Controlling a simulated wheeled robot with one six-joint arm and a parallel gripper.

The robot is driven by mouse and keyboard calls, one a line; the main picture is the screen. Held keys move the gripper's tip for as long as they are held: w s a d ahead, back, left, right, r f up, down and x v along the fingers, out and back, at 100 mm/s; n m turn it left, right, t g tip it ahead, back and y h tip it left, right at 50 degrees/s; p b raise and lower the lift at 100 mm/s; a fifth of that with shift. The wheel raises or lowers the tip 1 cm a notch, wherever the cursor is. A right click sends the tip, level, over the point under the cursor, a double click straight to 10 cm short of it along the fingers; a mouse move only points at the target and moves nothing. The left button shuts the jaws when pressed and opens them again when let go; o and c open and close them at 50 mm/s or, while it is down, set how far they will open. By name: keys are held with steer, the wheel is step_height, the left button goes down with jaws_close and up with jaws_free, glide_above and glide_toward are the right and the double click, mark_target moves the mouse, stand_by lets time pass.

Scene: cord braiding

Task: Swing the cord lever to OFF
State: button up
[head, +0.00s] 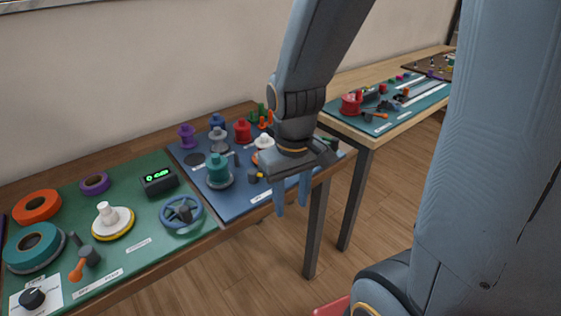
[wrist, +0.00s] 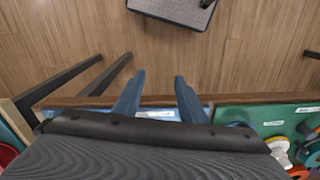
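My gripper (head: 291,208) hangs at the front edge of the blue mat (head: 247,196) in the head view, fingers pointing down. It is open and empty; the parted fingers also show in the wrist view (wrist: 158,76), above the floor. An orange-handled lever (head: 80,266) on a dark base sits at the front left of the green mat (head: 150,241). A small lever with a yellow tip (head: 254,177) is on the blue mat, just left of my gripper. Another orange-handled lever (head: 374,114) lies on the far teal mat.
The green mat holds a blue handwheel (head: 182,213), a counter with a green display (head: 159,181), tape rolls (head: 37,207) and a dark knob (head: 32,298). Several spools (head: 218,168) stand on the blue mat. Open wooden floor (head: 262,265) lies in front of the table.

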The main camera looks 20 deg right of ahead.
steer(key=w+r+n+t+p, duration=0.2)
steer(key=w+r+n+p, duration=0.1)
steer(key=w+n+p, duration=1)
steer(key=shift+h, duration=0.3)
steer(key=shift+w+b+x, duration=0.15)
steer(key=shift+b+x, duration=0.1)
steer(key=shift+x, duration=1.5)
steer(key=shift+w+b+x, duration=0.1)
steer(key=shift+b+x, duration=0.15)
steer(key=shift+x, duration=1.55)
steer(key=shift+a, duration=0.15)
steer(key=shift+c, duration=0.3)
jaws_close()
